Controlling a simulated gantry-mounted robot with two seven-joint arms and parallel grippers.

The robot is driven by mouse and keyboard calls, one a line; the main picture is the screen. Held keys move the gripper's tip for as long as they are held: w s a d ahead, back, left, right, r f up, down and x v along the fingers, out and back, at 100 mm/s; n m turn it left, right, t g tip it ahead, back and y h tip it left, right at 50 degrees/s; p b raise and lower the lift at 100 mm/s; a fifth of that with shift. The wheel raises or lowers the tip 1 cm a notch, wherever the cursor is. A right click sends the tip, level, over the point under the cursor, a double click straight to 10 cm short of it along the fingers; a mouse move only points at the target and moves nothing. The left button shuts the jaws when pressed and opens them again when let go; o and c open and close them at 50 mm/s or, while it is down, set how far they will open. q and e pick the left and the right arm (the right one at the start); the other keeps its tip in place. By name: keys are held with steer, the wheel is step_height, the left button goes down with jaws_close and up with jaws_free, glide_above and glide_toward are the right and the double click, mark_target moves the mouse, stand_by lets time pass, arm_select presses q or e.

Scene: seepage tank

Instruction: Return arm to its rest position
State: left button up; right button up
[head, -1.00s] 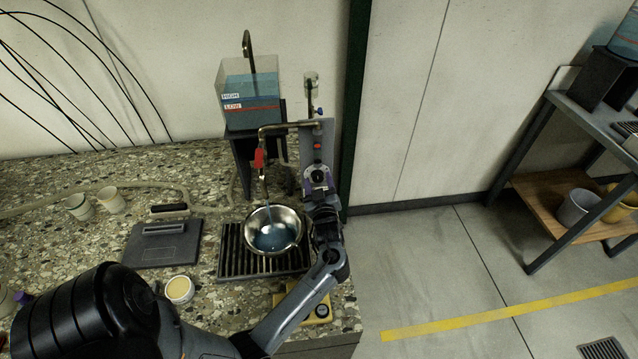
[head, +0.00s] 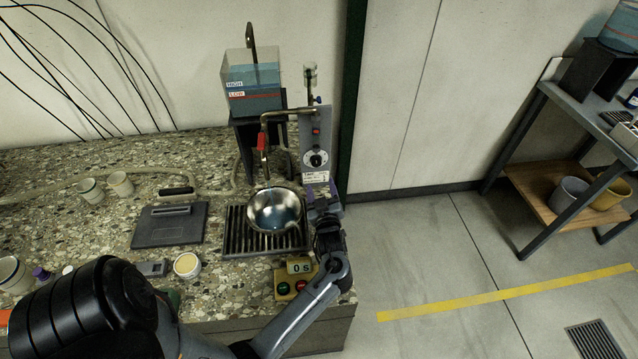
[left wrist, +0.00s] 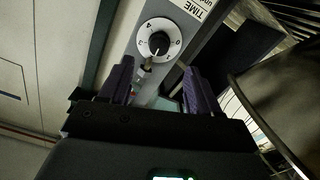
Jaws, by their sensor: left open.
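My left gripper (head: 322,191) is open and empty. It is just below the grey control panel (head: 317,140) with its white dial (head: 315,158), to the right of the metal bowl (head: 275,210). In the left wrist view its purple fingers (left wrist: 157,68) are spread apart, with the dial (left wrist: 160,40) beyond their tips and no contact visible. The bowl holds some bluish liquid and sits on a slotted drain grate (head: 236,238) under the red-handled tap (head: 262,142). My right gripper is not in view.
A water tank (head: 252,88) stands behind the tap. A timer box (head: 291,287) reading "0 s" lies close to my left forearm. A dark plate (head: 168,226), a small round dish (head: 187,265) and cups (head: 121,184) are on the left. Floor is clear right of the counter.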

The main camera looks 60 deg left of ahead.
arm_select(q)
steer(key=shift+s+d, duration=0.3)
steer(key=shift+d, duration=0.35)
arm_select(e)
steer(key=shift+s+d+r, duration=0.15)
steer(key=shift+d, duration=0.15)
arm_select(q)
steer(key=shift+a, duration=0.1)
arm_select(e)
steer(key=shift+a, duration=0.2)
arm_select(q)
steer(key=shift+w, duration=0.1)
